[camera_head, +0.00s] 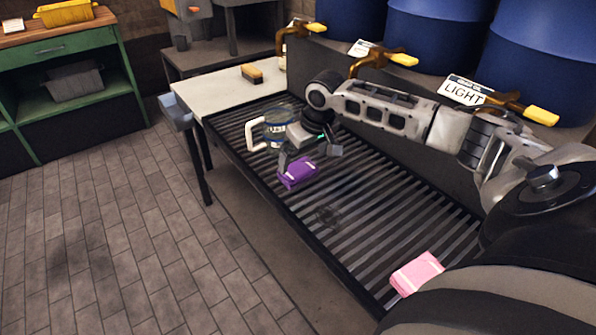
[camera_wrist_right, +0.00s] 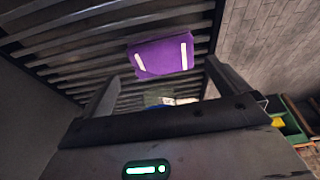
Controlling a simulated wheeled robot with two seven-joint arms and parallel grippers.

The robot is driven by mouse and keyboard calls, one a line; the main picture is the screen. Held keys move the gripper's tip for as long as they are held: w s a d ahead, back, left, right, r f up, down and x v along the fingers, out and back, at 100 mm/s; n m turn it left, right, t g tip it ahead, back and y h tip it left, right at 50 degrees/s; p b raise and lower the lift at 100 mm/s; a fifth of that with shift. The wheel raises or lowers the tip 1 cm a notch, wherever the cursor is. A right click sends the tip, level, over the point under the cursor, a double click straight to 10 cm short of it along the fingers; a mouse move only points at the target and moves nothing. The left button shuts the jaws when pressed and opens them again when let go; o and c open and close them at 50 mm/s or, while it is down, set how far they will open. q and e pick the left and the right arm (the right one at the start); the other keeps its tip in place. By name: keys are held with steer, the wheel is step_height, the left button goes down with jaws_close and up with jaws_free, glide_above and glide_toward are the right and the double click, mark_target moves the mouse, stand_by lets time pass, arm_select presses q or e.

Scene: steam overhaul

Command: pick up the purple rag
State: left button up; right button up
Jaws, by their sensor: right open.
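The purple rag (camera_head: 297,173) is a folded pad with white stripes, lying on the slatted black grate near its front edge. In the right wrist view the rag (camera_wrist_right: 162,55) lies beyond and between the two fingers. My right gripper (camera_head: 307,158) is just above the rag in the head view. Its fingers (camera_wrist_right: 158,85) are spread apart with nothing held between them. I cannot tell whether a fingertip touches the rag. My left gripper is not in view.
A clear jug with a white handle (camera_head: 256,134) stands right behind my right gripper. A pink rag (camera_head: 417,272) lies at the grate's near end. Blue barrels with yellow-handled taps (camera_head: 541,115) line the back. A brush (camera_head: 252,74) sits on the pale counter (camera_head: 222,88).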

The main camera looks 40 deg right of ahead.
mark_target(298, 169)
steer(key=x, duration=0.5)
steer(key=shift+w+a, duration=0.15)
steer(key=shift+c, duration=0.3)
steer(key=c, duration=0.8)
steer(key=shift+o, duration=0.2)
steer(key=shift+r, duration=0.15)
